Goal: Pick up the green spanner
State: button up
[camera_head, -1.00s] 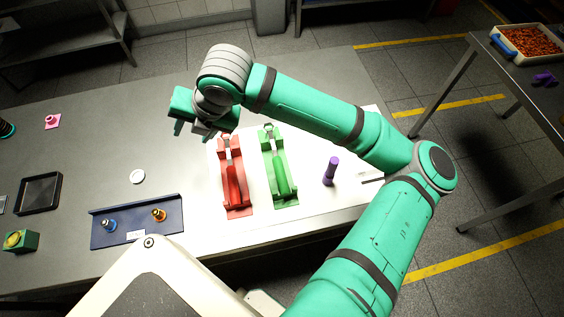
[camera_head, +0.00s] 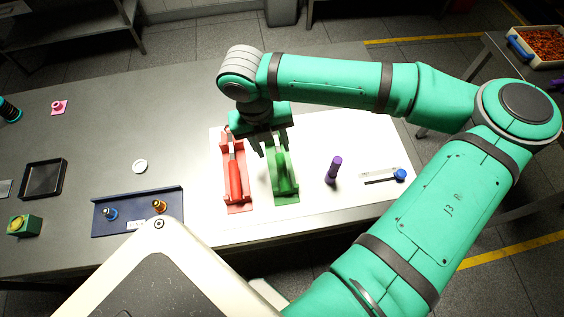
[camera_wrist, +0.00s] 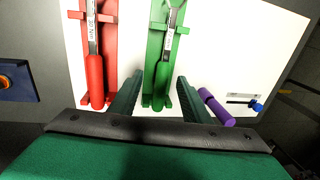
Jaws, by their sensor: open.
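The green spanner (camera_head: 285,178) lies in a green holder (camera_head: 291,199) on a white sheet. In the wrist view the spanner (camera_wrist: 159,88) shows its green handle towards me and its metal shaft pointing away. My gripper (camera_head: 268,150) is open and empty, above the far part of the green holder. In the wrist view my gripper (camera_wrist: 155,92) has one finger on each side of the spanner's handle. I cannot tell how far above it the fingers are.
A red spanner (camera_head: 235,180) in a red holder is close on the left. A blue tray (camera_head: 125,225) holds two small pieces. The white sheet (camera_head: 330,205) has free room.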

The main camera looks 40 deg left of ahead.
aim_at(280, 159)
jog(key=f, duration=0.1)
jog(key=d+f, duration=0.1)
jog(key=f, duration=0.3)
jog(key=shift+w+d, duration=0.3)
jog(key=shift+w, duration=0.1)
jog(key=shift+f, duration=0.25)
jog(key=shift+c, duration=0.3)
grip_shut()
